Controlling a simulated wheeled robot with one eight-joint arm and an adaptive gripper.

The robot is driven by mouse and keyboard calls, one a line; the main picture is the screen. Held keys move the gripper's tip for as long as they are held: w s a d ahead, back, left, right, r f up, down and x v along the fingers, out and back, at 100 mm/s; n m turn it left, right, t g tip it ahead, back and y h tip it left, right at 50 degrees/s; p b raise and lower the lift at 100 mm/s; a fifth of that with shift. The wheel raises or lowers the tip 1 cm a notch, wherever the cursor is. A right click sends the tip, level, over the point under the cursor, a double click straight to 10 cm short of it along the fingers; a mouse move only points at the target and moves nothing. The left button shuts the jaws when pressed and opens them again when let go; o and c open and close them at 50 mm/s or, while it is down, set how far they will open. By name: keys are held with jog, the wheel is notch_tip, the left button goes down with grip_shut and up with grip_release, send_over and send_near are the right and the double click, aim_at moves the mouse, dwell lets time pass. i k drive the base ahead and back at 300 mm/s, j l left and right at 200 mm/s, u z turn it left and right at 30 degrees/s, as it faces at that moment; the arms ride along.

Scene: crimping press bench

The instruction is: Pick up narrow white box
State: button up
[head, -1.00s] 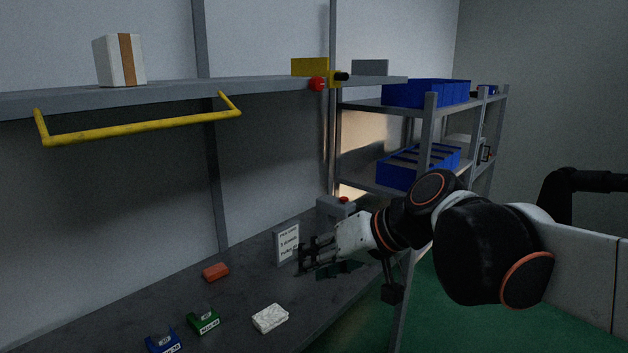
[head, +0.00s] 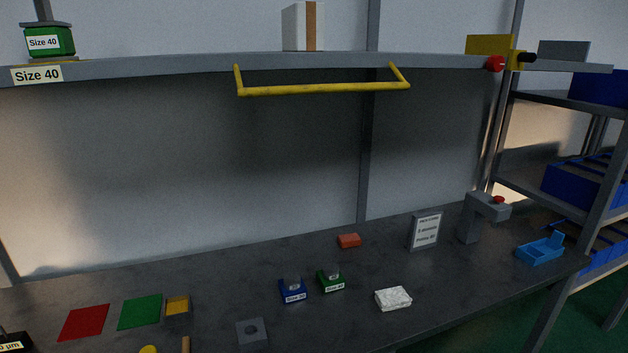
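A narrow white box (head: 291,27) with a brown stripe stands upright on the grey upper shelf (head: 200,66), near the top middle of the head view. A low white block (head: 393,298) with a mottled surface lies on the dark bench (head: 300,266), right of the middle. My gripper and arm are not in view, so the gripper's state does not show.
A yellow bar (head: 322,89) hangs below the shelf under the box. A yellow block (head: 488,45) and a green weight (head: 50,42) share the shelf. On the bench stand a sign (head: 424,230), a small press (head: 484,212) and a blue tray (head: 540,249).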

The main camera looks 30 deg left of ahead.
aim_at(304, 22)
jog(key=u, duration=2.25)
